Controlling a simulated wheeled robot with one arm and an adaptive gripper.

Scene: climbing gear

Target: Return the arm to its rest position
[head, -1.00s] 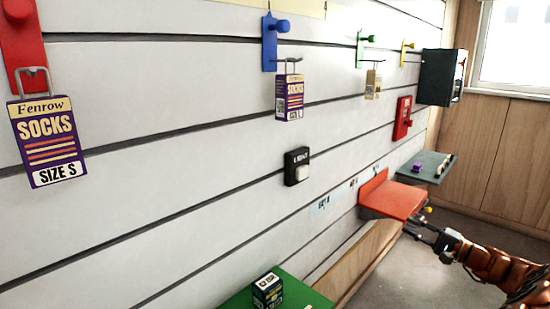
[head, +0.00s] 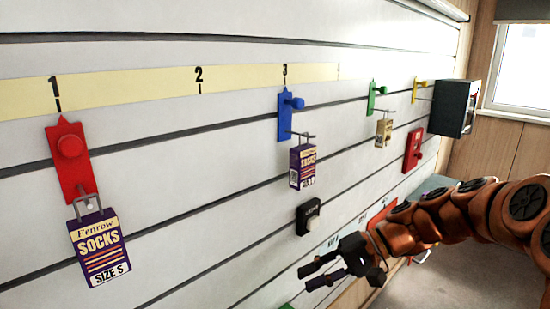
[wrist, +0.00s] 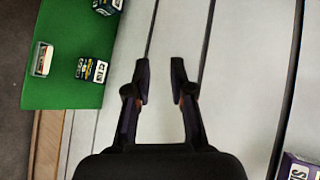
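My gripper (head: 322,271) is at the lower middle of the head view, in front of the white slatted wall, at the end of my orange arm. In the wrist view my gripper (wrist: 160,82) shows two dark fingers standing apart with nothing between them. The slatted wall is behind the fingers there. My arm reaches in from the right edge of the head view.
Sock packs hang from the red hook (head: 70,160) and blue hook (head: 285,115). Green (head: 375,97) and yellow (head: 418,90) hooks and a dark box (head: 455,108) are further right. A green shelf (wrist: 60,90) holds small boxes (wrist: 92,70).

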